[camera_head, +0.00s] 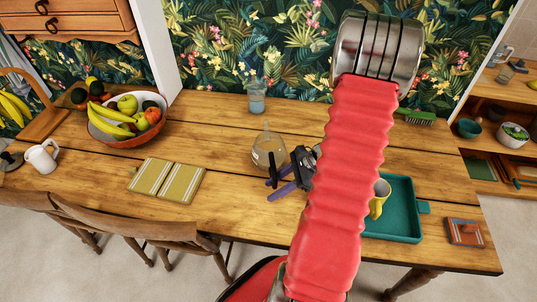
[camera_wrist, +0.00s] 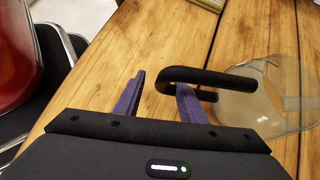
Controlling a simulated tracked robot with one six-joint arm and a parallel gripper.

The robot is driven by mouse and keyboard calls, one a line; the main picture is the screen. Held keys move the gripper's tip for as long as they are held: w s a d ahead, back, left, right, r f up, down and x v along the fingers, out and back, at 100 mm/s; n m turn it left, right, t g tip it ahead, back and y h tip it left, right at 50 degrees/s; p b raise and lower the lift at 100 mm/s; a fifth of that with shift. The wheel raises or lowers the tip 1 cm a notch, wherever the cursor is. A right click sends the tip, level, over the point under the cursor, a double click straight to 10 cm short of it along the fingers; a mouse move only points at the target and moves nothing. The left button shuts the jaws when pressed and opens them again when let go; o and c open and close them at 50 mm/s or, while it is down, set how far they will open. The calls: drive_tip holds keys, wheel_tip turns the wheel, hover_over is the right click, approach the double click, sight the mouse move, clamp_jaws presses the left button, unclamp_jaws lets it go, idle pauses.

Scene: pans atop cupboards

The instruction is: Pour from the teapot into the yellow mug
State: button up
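The glass teapot (camera_head: 268,148) stands upright on the wooden table. Its clear body (camera_wrist: 268,95) and black handle (camera_wrist: 195,74) show in the wrist view. My gripper (camera_head: 277,184) is at its handle side, in front of the teapot. In the wrist view my gripper (camera_wrist: 158,92) has its two purple fingers apart, with nothing clamped between them. The handle's bend overlaps the right finger and reaches toward the gap; whether they touch cannot be told. The yellow mug (camera_head: 377,208) stands on the teal tray (camera_head: 405,226), partly hidden behind my red arm.
A fruit bowl (camera_head: 128,128), white jug (camera_head: 42,157) and blue-tinted glass (camera_head: 256,104) stand farther off. A green brush (camera_head: 415,117) lies at the back. Chairs (camera_head: 140,232) line the front edge.

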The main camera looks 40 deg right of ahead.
drive_tip(key=shift+c, duration=0.2)
clamp_jaws()
idle(1.1)
